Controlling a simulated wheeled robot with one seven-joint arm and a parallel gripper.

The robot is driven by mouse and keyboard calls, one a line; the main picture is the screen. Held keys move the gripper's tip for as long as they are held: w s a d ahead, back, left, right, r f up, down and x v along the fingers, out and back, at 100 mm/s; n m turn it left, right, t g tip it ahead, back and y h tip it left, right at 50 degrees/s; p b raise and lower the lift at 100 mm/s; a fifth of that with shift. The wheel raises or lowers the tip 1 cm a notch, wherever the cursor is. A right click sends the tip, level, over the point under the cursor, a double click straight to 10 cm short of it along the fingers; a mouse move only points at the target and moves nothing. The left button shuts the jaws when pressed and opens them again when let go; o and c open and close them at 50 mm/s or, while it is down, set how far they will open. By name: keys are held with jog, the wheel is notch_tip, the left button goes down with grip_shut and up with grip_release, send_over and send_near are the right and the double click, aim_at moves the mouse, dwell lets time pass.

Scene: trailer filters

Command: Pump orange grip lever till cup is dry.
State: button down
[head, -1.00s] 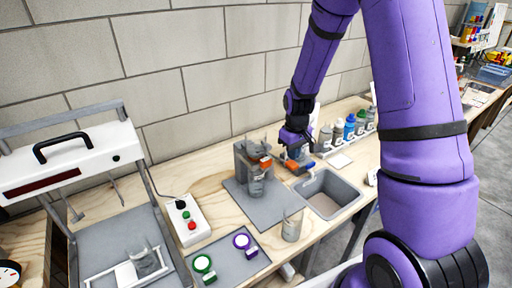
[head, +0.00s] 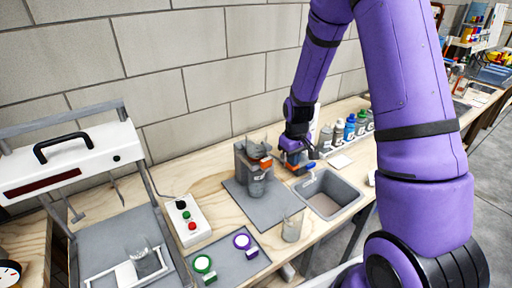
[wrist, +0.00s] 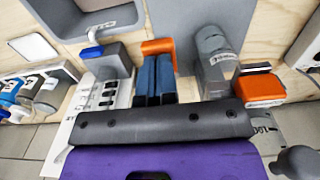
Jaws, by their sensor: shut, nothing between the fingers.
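An orange grip lever (wrist: 158,46) lies right at my fingertips in the wrist view, beside a grey block (wrist: 110,65) with a blue-tipped spout. My gripper (wrist: 154,84) has its blue fingers together with nothing between them. The lever's bent end passes just beyond and beside the fingers; I cannot tell whether they touch. In the head view my gripper (head: 297,160) is low at the sink's back left corner and hides much of the lever. A grey stand (head: 243,164) with a clear cup (head: 257,150) on top is to its left; its liquid level is too small to tell.
A second orange part (head: 266,163) is on the stand, close to my gripper. The grey sink (head: 345,187) is to the right. A clear beaker (head: 292,228) stands at the front edge. Several bottles (head: 349,127) line the back right. A button box (head: 188,221) is left.

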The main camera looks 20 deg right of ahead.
jog(key=shift+f, duration=2.45)
jog(key=shift+r, duration=3.6)
jog(key=shift+r, duration=0.1)
dwell(1.2)
jog(key=shift+r, duration=2.4)
